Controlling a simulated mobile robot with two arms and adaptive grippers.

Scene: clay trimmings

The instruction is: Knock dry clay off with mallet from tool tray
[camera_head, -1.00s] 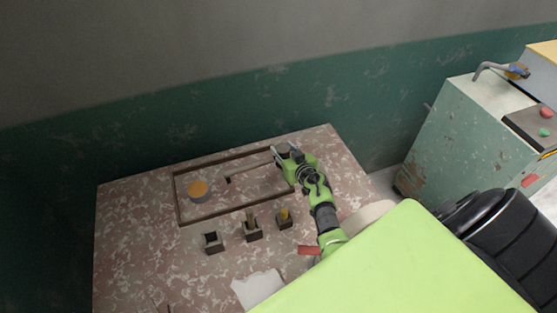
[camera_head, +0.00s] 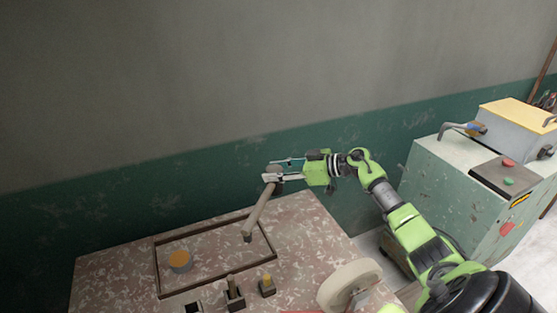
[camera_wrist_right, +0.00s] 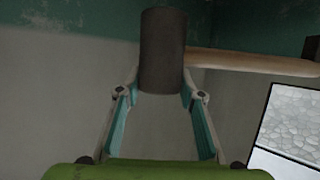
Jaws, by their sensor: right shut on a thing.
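A mallet (camera_head: 259,210) with a pale wooden handle and a dark cylindrical head is held up above the table's back part. My right gripper (camera_head: 276,177) is shut on the mallet's head, and the handle hangs down and slightly left toward the tray. In the right wrist view the head (camera_wrist_right: 163,50) sits between the fingertips and the handle (camera_wrist_right: 245,62) runs off to the right. The tool tray (camera_head: 157,271) is a shallow rectangular frame on the speckled table. A round tin with an orange top (camera_head: 180,261) stands in its left part. My left gripper is not in view.
Small dark holders (camera_head: 234,299) stand in front of the tray, some with upright items. A pale round wheel (camera_head: 348,284) is at the table's right. A worn green cabinet (camera_head: 455,200) with a red and a green button stands further right. A wall runs close behind the table.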

